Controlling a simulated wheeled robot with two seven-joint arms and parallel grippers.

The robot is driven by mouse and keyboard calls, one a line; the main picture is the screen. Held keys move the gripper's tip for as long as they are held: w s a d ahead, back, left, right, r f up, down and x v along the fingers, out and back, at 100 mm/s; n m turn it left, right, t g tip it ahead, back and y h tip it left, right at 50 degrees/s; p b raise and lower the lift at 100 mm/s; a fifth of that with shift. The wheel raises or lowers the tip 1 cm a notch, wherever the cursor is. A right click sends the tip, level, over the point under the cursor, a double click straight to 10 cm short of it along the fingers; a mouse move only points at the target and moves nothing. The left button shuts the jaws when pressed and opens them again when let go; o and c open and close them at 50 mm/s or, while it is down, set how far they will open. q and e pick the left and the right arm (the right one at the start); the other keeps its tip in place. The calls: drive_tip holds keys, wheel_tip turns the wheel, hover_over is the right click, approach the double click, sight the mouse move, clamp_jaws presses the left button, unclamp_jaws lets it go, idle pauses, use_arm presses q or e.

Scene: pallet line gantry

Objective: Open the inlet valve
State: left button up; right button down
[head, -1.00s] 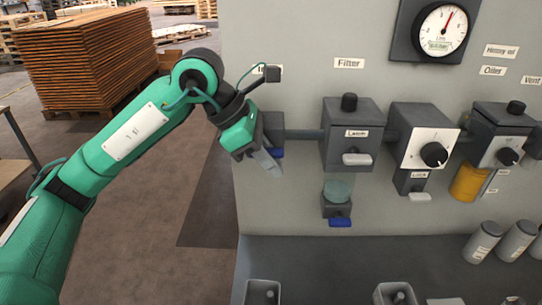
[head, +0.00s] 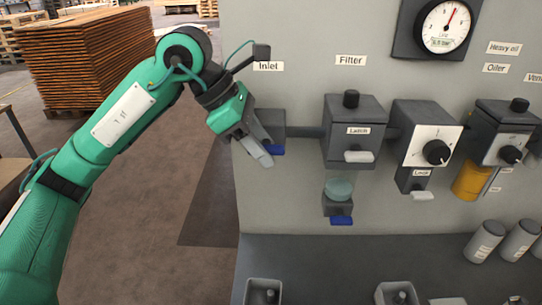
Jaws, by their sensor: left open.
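The inlet valve (head: 272,129) is a dark grey block on the panel's left side, under the "Inlet" label (head: 268,67). My right gripper is not in view.
Right of the valve, a pipe leads to the filter block (head: 354,133) with a bowl (head: 339,188) and a blue drain lever (head: 341,221) below. A knob unit (head: 427,135), an oiler (head: 503,132) and a gauge (head: 444,27) follow. Grey canisters (head: 484,241) stand on the shelf (head: 330,260).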

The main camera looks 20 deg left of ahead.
use_arm(q)
drive_tip(key=b+v, duration=0.1)
drive_tip(key=v, duration=0.9)
drive_tip(key=shift+r, duration=0.3)
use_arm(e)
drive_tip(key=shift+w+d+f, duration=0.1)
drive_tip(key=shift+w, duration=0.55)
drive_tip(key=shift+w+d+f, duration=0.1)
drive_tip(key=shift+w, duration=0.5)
use_arm(q)
drive_tip(key=shift+a, duration=0.1)
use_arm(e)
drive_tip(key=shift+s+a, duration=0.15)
